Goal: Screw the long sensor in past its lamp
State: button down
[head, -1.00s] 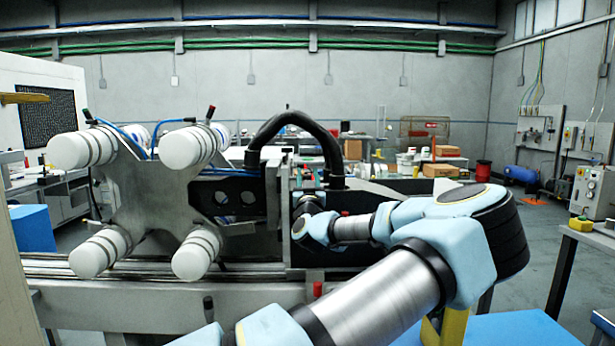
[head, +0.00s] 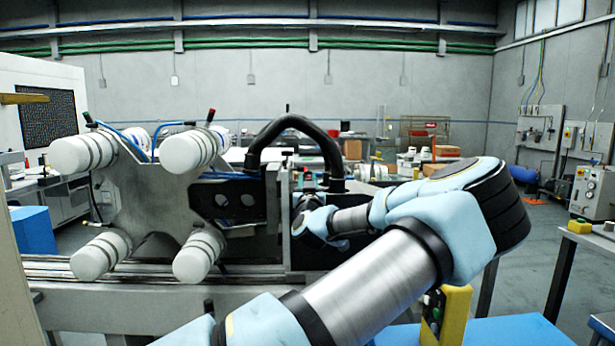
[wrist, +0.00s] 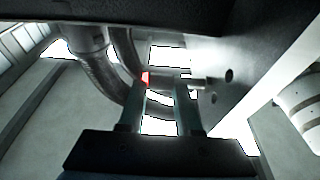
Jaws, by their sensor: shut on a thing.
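In the wrist view, my gripper (wrist: 165,84) has its two fingers pointing up at a short grey rod, which I take for the long sensor (wrist: 194,81). The gripper is shut on it. The rod lies crosswise at the fingertips, and its right end meets a pale plate (wrist: 236,98) with dark holes. A bright red spot (wrist: 146,78) shows at the left fingertip; whether it is the sensor's end or a lamp, I cannot tell. How deep the rod sits is not clear. In the head view my wrist hides the gripper and sensor.
A thick black hose (head: 292,122) arches over the machine, and also shows close behind the fingers in the wrist view. White rollers (head: 195,150) on a grey cross plate stand left of my arm. A yellow button box (head: 455,318) stands beside my arm at lower right.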

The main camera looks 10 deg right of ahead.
jog(key=g+p, duration=0.3)
jog(key=p, duration=0.1)
jog(key=shift+w+r+g+y, duration=0.15)
jog(key=shift+r+g+y, duration=0.15)
jog(key=shift+r+g, duration=0.1)
jog(key=shift+f+g+p, duration=0.25)
jog(key=shift+g+p, duration=0.75)
jog(key=shift+p, duration=0.2)
jog(key=shift+f+y, duration=0.1)
jog(key=shift+y, duration=0.2)
jog(key=shift+d+f+g, duration=0.1)
jog(key=shift+g, duration=0.3)
jog(key=c, duration=0.6)
grip_release()
jog(key=b+v, duration=0.2)
jog(key=v, duration=0.8)
jog(key=shift+s+b, duration=0.35)
